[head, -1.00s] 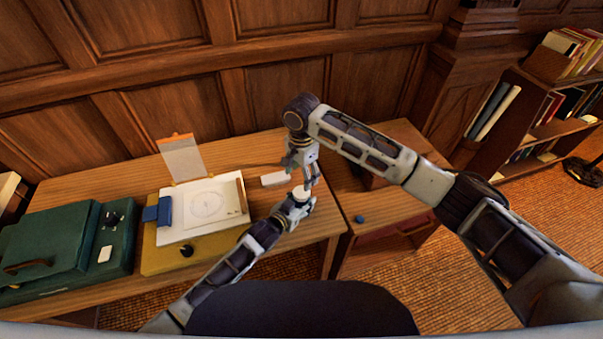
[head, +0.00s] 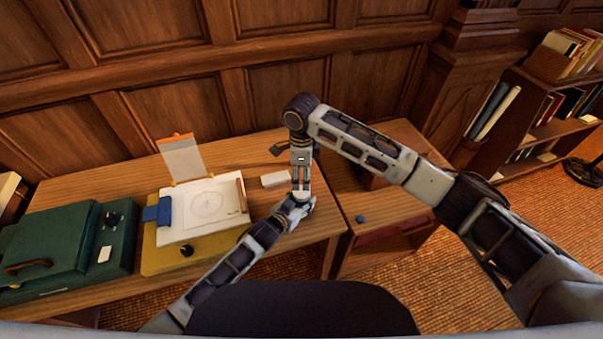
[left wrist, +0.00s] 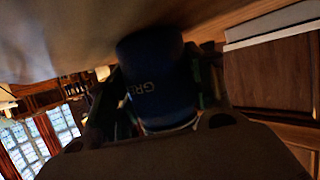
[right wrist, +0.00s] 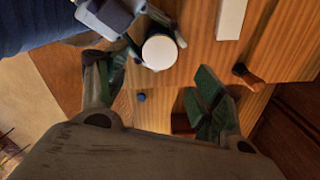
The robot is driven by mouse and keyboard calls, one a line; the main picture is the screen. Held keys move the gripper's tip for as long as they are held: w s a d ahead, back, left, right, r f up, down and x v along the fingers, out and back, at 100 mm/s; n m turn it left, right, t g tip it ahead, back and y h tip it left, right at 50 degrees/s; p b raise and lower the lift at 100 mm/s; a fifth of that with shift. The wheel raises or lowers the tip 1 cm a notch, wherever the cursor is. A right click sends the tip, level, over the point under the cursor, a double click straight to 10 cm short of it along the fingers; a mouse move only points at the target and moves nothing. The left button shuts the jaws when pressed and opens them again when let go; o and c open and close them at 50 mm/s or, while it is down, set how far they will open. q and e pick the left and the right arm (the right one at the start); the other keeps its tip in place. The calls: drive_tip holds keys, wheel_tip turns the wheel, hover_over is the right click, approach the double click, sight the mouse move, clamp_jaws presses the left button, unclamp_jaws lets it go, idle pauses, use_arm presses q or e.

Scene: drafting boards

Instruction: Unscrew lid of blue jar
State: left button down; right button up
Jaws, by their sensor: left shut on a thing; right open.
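The blue jar (left wrist: 158,75) shows close up in the left wrist view, with pale letters on its side. My left gripper (head: 298,203) is shut around it, over the desk's front right part. The jar's round white lid (right wrist: 159,52) faces up in the right wrist view, beside the fingers of my left gripper (right wrist: 137,30). My right gripper (head: 301,189) points down just above the lid, and in the head view it mostly hides lid and jar. In the right wrist view its fingers (right wrist: 157,88) are spread wide with nothing between their tips. I cannot tell whether the lid is loose.
A white block (head: 274,179) lies on the desk (head: 120,185) behind the jar. A drawing board (head: 205,210) with paper and a green case (head: 65,255) are to the left. A lower wooden unit with a small blue piece (head: 360,219) adjoins at right.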

sight(302, 192)
drive_tip(key=shift+m, duration=0.3)
drive_tip(key=shift+f, duration=0.1)
drive_tip(key=shift+f, duration=3.95)
